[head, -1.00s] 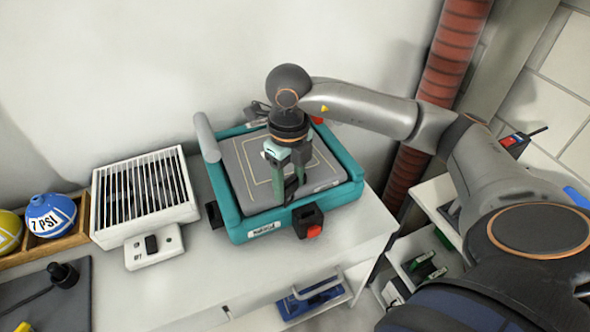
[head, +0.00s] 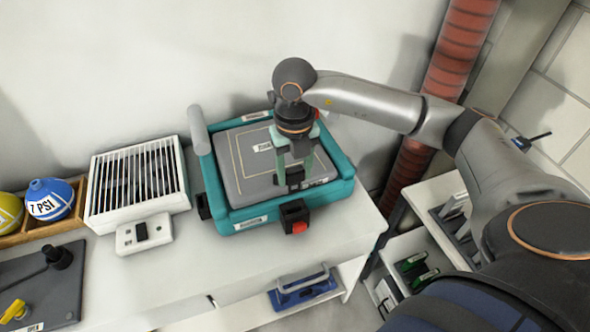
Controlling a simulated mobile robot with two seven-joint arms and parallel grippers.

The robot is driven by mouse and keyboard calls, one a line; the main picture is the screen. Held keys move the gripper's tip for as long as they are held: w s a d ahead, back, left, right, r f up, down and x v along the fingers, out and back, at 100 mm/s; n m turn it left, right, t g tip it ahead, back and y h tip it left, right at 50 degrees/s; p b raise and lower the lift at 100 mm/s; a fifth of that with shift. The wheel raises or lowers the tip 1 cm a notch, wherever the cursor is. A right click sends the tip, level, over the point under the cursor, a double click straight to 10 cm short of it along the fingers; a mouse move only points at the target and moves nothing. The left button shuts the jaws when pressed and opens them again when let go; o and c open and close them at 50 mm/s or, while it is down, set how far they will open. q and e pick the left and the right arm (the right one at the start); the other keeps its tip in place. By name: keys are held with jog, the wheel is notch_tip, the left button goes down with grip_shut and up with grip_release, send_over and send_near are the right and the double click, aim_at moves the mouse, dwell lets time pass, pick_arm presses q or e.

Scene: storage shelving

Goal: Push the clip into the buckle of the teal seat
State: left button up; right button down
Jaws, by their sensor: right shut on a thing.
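The teal seat (head: 333,197) lies on the white counter, with a grey cushion inside its teal frame. The buckle (head: 295,216), a black block with a red button, sits at the front edge of the seat. My right gripper (head: 294,181) points down over the front part of the cushion, its green fingers shut on the dark clip (head: 295,177). The clip is behind the buckle and apart from it in the picture; its exact height above the cushion is hard to tell. My left gripper is not in view.
A white slatted box (head: 137,184) stands left of the seat, with a white switch plate (head: 143,234) before it. Balls sit in a wooden tray at far left. A red pipe (head: 447,75) rises behind my right arm. Bare counter (head: 210,262) lies in front of the seat.

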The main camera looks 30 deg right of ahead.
notch_tip(320, 180, down, 6)
jog(key=b, duration=0.4)
jog(key=shift+r+b, duration=0.15)
jog(key=shift+b, duration=0.25)
dwell(0.3)
jog(key=shift+f+b, duration=2.05)
jog(key=shift+f, duration=0.3)
dwell(1.9)
jog(key=shift+c, duration=0.9)
grip_release()
jog(key=shift+o, duration=0.4)
jog(key=shift+o, duration=0.5)
